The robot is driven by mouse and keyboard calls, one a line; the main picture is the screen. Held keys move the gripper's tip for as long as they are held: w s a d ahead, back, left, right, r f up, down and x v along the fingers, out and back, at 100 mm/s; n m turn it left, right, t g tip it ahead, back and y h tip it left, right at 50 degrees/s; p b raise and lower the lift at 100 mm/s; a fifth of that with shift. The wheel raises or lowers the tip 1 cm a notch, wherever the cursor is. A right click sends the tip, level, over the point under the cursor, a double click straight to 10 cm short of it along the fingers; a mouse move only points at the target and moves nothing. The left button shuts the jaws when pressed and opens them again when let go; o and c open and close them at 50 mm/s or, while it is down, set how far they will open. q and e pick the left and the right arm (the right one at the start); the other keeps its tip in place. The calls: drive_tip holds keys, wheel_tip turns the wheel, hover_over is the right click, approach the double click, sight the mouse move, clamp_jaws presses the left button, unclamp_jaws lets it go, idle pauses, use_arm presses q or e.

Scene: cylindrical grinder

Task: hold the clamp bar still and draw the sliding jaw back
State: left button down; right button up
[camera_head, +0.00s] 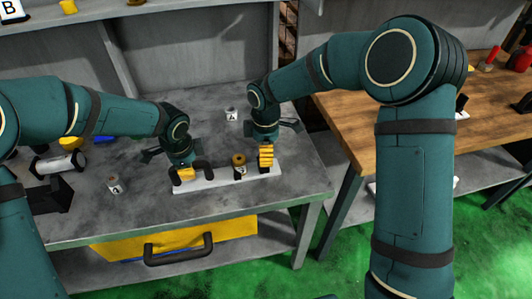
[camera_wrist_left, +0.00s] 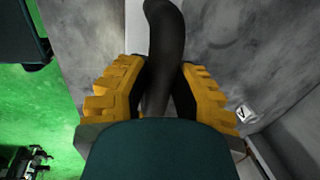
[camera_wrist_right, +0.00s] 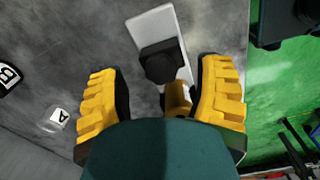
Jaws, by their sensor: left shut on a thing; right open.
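A long white clamp bar (camera_head: 222,180) lies near the front of the grey bench. Dark parts (camera_head: 205,167) stand at its left, and a round brass part (camera_head: 239,160) stands toward its right. My left gripper (camera_head: 186,173) is shut on a black curved piece at the left end; the left wrist view shows that piece (camera_wrist_left: 165,35) between its yellow fingers. My right gripper (camera_head: 265,156) is over the right end, open. In the right wrist view, a black block (camera_wrist_right: 160,62) on the bar lies beyond its fingers (camera_wrist_right: 165,105); a brass part (camera_wrist_right: 178,98) shows between them, closer to the right finger.
The grey bench (camera_head: 150,215) has a white cup marked A (camera_head: 231,114) behind the bar and another labelled cup (camera_head: 114,185) at the left. A yellow case (camera_head: 230,231) sits on the shelf below. A wooden table (camera_head: 370,130) stands at the right.

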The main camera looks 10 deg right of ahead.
wheel_tip(320, 180, up, 11)
idle(0.3)
drive_tip(key=shift+f, duration=0.1)
use_arm(q)
drive_tip(key=c, duration=0.8)
unclamp_jaws()
drive_tip(key=shift+o, duration=0.2)
drive_tip(key=shift+r, duration=0.1)
wheel_tip(320, 180, up, 12)
drive_tip(key=s, duration=0.2)
drive_tip(key=shift+s+f, duration=0.2)
